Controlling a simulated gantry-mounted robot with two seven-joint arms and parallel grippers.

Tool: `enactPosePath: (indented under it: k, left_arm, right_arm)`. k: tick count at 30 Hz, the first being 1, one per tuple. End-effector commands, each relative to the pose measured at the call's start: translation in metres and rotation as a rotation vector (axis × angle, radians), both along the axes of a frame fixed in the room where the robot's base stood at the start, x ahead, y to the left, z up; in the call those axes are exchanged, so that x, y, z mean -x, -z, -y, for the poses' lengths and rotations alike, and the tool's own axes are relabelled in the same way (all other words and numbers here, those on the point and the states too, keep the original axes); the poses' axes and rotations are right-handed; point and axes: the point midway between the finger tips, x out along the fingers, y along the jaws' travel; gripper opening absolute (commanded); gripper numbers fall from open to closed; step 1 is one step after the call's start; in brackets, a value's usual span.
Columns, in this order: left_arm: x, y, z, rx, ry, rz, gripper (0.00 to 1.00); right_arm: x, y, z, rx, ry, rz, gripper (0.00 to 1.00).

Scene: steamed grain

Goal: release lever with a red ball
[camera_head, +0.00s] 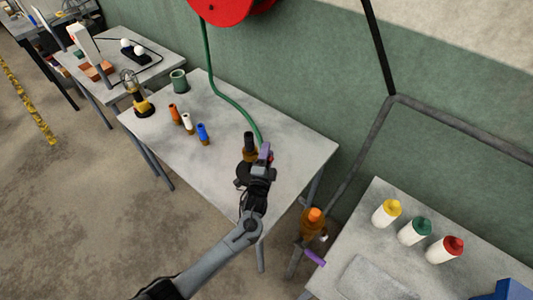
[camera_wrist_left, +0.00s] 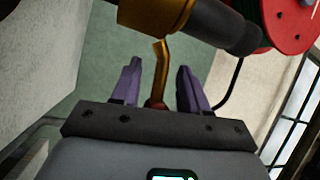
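In the left wrist view, a bent yellow lever (camera_wrist_left: 161,68) with a red ball (camera_wrist_left: 155,103) at its end reaches down between the purple fingers of my left gripper (camera_wrist_left: 160,72). The fingers are apart, with gaps on both sides of the lever. The lever hangs from a brass fitting (camera_wrist_left: 155,14) on a dark nozzle body. In the head view, my left gripper (camera_head: 263,158) is beside the black and brass nozzle (camera_head: 250,141) near the table's right part. The lever and ball are hidden there. My right gripper is not in view.
Orange (camera_head: 173,112), white (camera_head: 188,122) and blue (camera_head: 203,132) nozzles stand on the table (camera_head: 225,105). A green hose (camera_head: 222,90) hangs from a red reel (camera_head: 232,8). An orange-topped pipe fitting (camera_head: 314,216) stands between the tables. Bottles (camera_head: 414,231) stand at right.

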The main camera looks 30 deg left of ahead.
Motion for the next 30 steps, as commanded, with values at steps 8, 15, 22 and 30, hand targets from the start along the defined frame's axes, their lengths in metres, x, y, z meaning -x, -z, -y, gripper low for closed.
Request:
enactPosePath:
  k: [8, 15, 22, 30]
  left_arm:
    - [0.009, 0.002, 0.002, -0.001, 0.0, -0.001, 0.44]
    - [0.044, 0.006, 0.013, 0.001, 0.001, -0.003, 0.44]
    - [0.08, 0.01, 0.024, 0.0, 0.0, -0.001, 0.44]
    - [0.101, 0.012, 0.031, 0.0, 0.0, 0.0, 0.44]
  right_arm:
    - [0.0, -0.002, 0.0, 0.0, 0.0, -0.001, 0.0]
    - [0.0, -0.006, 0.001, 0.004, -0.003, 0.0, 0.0]
    - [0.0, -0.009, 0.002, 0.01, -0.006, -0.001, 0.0]
    - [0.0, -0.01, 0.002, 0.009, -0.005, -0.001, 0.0]
